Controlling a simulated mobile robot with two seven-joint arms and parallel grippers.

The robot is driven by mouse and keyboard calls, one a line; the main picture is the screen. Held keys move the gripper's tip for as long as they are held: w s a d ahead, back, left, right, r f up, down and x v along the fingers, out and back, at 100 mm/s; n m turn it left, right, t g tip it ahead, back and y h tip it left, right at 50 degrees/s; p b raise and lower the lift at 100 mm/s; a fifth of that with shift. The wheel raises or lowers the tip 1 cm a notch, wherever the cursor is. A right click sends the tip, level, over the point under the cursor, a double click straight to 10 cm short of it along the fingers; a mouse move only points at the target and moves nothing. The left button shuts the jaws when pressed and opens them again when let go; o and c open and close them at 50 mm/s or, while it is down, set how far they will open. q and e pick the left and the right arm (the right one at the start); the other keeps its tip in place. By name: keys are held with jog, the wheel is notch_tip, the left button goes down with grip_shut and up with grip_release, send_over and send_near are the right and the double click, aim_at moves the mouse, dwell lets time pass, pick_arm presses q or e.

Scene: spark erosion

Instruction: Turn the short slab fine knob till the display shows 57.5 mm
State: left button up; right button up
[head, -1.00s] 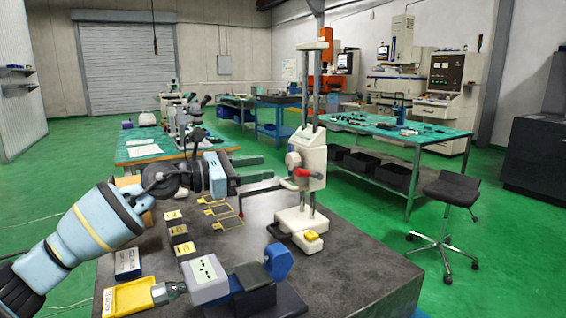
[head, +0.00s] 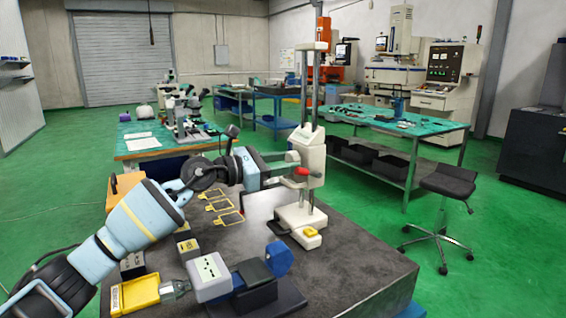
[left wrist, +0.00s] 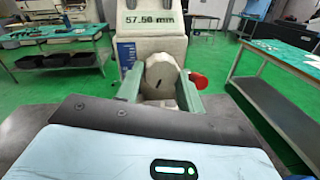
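The height gauge (head: 309,150) stands upright on the dark stone slab (head: 352,262). Its display (left wrist: 150,22) reads 57.50 mm in the left wrist view. The pale rounded fine knob (left wrist: 161,73), with a dark mark on its face, sits below the display. My left gripper (left wrist: 162,84) reaches the gauge's front, one green finger on each side of the knob. The fingers appear closed against it; the exact contact at the tips is partly hidden. In the head view the left gripper (head: 288,170) covers part of the gauge's front. My right gripper is not in view.
A red-handled lever (head: 301,171) sits close beside the left gripper. A yellow tray (head: 135,294), a grey box (head: 208,274) and a blue round part (head: 279,258) occupy the slab's front. Yellow frames (head: 218,205) lie behind. The slab's right side is clear.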

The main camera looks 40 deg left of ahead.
pick_arm(q)
jog(key=c, duration=0.4)
jog(key=shift+r+n+p, duration=0.15)
jog(key=shift+n+p, duration=0.35)
jog(key=shift+p, duration=0.05)
jog(key=o, duration=0.7)
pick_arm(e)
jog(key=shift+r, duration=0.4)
pick_arm(q)
jog(key=b+v, duration=0.3)
jog(key=v, duration=0.5)
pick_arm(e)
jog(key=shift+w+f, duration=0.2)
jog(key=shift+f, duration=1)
